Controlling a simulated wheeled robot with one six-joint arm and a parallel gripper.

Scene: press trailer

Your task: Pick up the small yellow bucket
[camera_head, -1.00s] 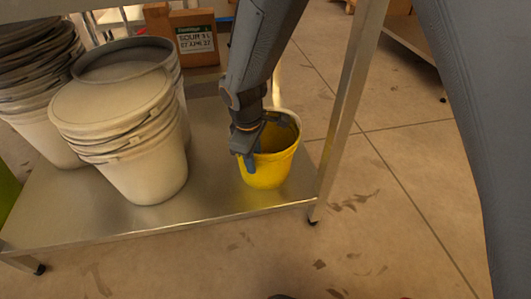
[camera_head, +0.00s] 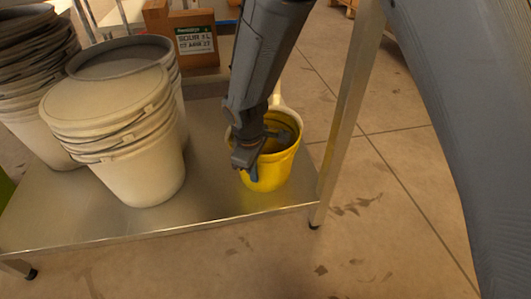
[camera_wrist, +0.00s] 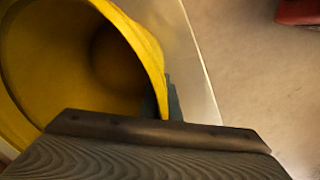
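The small yellow bucket (camera_head: 268,176) stands upright on the metal shelf, near its front right corner. Its inside shows at the left of the wrist view (camera_wrist: 60,60). My gripper (camera_head: 251,168) reaches down from above to the near left side of its rim. In the wrist view the gripper's dark fingertips (camera_wrist: 163,103) lie close on both sides of the rim, one inside and one outside, and appear shut on it. The lower part of the inner finger is hidden by the bucket wall.
Stacked white buckets (camera_head: 140,172) stand left of the yellow one on the shelf (camera_head: 215,198). A table leg (camera_head: 345,120) rises close on the right. A cardboard box (camera_head: 190,40) is behind. The floor in front and right is clear.

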